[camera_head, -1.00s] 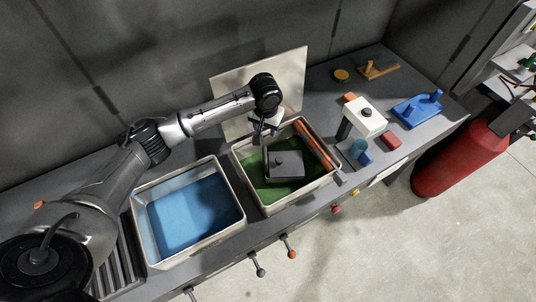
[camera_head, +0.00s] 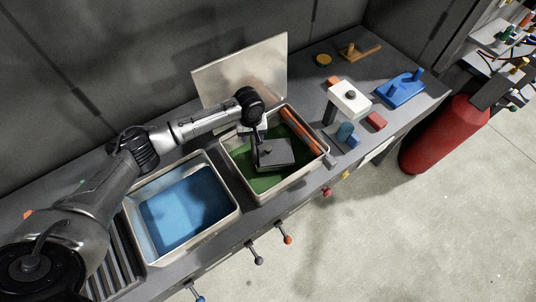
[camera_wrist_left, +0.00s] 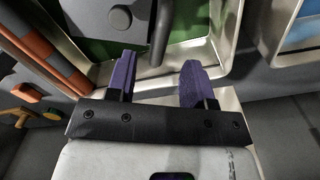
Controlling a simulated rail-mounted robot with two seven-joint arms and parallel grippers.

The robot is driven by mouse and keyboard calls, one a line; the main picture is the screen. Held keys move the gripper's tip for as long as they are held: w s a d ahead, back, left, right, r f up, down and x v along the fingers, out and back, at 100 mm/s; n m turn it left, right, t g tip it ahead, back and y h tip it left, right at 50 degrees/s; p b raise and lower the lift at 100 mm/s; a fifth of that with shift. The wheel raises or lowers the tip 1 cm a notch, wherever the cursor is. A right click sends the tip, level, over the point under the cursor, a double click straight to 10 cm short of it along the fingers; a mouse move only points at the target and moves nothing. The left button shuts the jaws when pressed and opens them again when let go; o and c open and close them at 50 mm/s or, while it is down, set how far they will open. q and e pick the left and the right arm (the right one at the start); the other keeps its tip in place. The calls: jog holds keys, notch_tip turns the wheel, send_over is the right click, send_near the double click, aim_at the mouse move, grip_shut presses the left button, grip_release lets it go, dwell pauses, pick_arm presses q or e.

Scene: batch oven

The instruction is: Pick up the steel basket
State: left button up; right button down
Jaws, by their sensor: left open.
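A dark grey block-like piece with a round knob, which I take for the steel basket (camera_head: 278,154), sits inside the green-bottomed tank (camera_head: 262,196). In the left wrist view its grey top and knob (camera_wrist_left: 120,17) show at the upper left, with a dark upright bar (camera_wrist_left: 160,35) at its side. My left gripper (camera_head: 254,146) is at the basket's left edge in the head view. Its purple fingers (camera_wrist_left: 158,60) are apart with nothing between the tips; the bar lies just beyond them. I cannot tell whether they touch it. My right gripper is not in view.
A blue-bottomed tank (camera_head: 185,210) stands left of the green one. Orange bars (camera_head: 300,131) lie along the green tank's right side. An upright metal panel (camera_head: 240,72) stands behind. A white-topped stand (camera_head: 349,98) and blue fixture (camera_head: 402,90) are to the right.

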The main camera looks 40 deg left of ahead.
aim_at(253, 143)
pick_arm(q)
jog(key=shift+f+p, duration=0.4)
jog(key=shift+f, duration=2.55)
grip_shut()
jog(key=shift+r, duration=0.1)
